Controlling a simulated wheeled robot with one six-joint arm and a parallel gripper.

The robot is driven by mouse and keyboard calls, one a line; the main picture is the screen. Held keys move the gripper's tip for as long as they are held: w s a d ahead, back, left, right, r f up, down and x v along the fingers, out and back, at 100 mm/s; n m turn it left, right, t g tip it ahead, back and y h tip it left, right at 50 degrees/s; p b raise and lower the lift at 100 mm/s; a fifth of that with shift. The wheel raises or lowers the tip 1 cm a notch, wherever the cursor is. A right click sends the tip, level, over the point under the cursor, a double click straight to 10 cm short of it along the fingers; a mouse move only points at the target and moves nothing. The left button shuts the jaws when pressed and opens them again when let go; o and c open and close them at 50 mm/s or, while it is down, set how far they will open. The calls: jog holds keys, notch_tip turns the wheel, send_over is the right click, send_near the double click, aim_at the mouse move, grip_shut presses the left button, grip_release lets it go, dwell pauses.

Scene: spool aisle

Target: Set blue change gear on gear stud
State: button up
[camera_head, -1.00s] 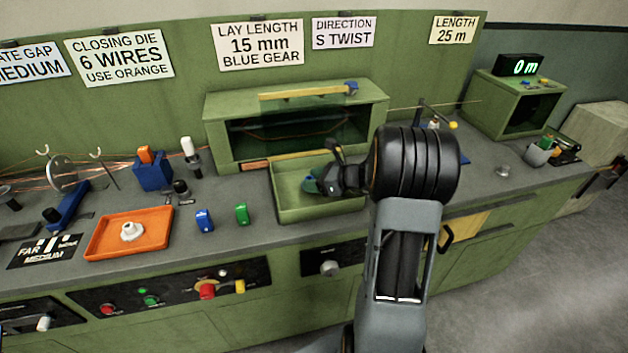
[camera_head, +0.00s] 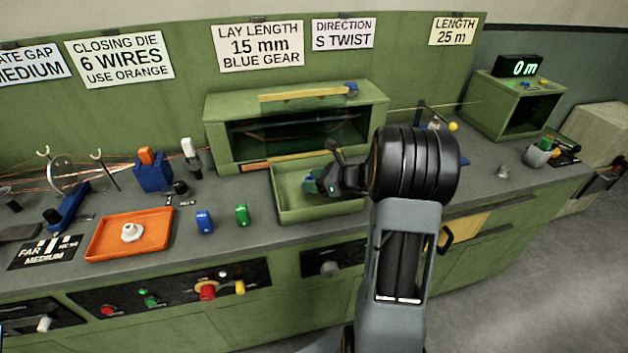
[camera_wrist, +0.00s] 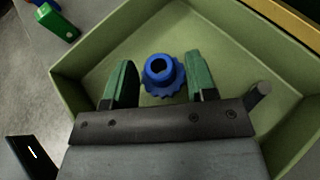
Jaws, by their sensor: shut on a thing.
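The blue change gear (camera_wrist: 162,75) is between the two green-padded fingers of my gripper (camera_wrist: 160,70) in the wrist view, with its round bore facing the camera. My gripper (camera_head: 316,184) is shut on it, down inside the green open tray (camera_head: 288,213). In the head view, the gear is mostly hidden by my gripper. The tray floor (camera_wrist: 108,62) shows around the gear in the wrist view; I cannot tell whether the gear touches it. I cannot pick out the gear stud in either view.
The green machine housing (camera_head: 225,150) with a dark opening stands behind the tray. Left on the bench are a green block (camera_head: 242,214), a blue block (camera_head: 204,221) and an orange tray (camera_head: 105,248) with a white part. A sign (camera_head: 258,45) reads 15 mm, blue gear.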

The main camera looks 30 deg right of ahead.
jog(key=shift+f+b, duration=0.6)
jog(key=shift+f, duration=0.2)
jog(key=o, duration=0.6)
jog(key=shift+o, duration=0.2)
